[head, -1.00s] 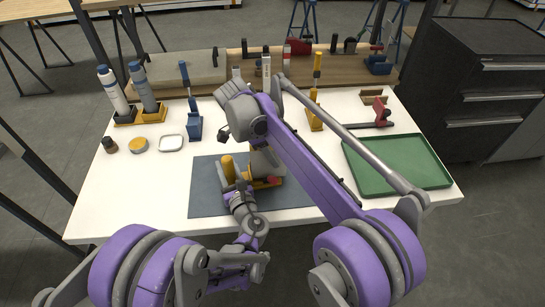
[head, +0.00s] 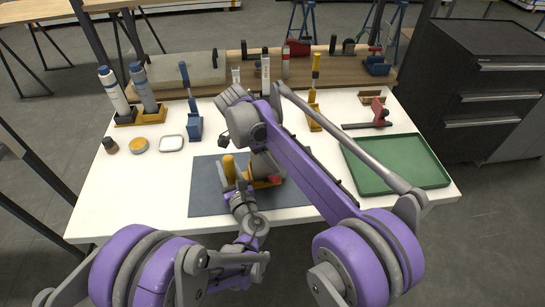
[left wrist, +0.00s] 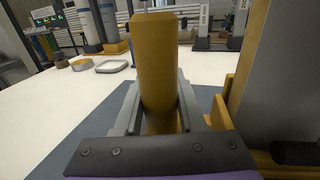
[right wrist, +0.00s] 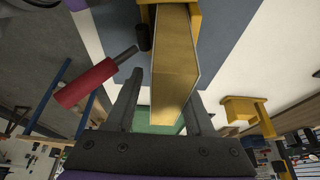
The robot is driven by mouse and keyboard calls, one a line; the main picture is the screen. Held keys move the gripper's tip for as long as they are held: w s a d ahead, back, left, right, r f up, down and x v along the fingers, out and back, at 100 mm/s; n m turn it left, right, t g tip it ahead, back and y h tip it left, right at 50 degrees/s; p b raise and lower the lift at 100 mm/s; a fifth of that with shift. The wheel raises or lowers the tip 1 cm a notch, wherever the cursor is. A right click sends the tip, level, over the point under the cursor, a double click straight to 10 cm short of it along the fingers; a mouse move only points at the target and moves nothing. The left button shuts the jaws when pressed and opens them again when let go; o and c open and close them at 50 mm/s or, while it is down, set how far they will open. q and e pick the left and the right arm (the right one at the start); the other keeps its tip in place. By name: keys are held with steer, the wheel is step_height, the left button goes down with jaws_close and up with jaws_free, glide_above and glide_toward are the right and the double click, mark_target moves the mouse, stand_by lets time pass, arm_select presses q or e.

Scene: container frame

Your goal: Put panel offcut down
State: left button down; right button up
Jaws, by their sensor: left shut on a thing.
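The panel offcut is a slab with grey faces in the left wrist view (left wrist: 276,75); a wood-coloured surface of it shows in the right wrist view (right wrist: 178,65). It stands between the yellow jaws of a clamp (head: 266,184) on the grey mat (head: 208,185). My left gripper (left wrist: 160,115) is shut on the clamp's upright amber handle (left wrist: 156,60), which also shows in the head view (head: 229,167). My right gripper (right wrist: 162,95) is open, its fingers on either side of the offcut's end. The right arm partly hides the offcut in the head view.
A green tray (head: 395,163) lies at the right of the white table. A red-handled tool (head: 378,116) lies behind it. A blue clamp (head: 195,128), another yellow clamp (head: 314,115), a small pale dish (head: 171,143) and bottles (head: 113,90) stand around. The table's front left is clear.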

arm_select(q)
steer(key=shift+s+a, duration=0.15)
steer(key=shift+a, duration=0.2)
arm_select(e)
steer(key=shift+w+f, duration=0.15)
steer(key=shift+f, duration=0.55)
steer(key=shift+r, duration=0.2)
arm_select(q)
steer(key=shift+w+d+f, duration=0.25)
steer(key=shift+w, duration=0.1)
arm_select(e)
steer(key=v, duration=1.3)
steer(key=shift+w+d, duration=0.1)
steer(key=shift+w, duration=0.1)
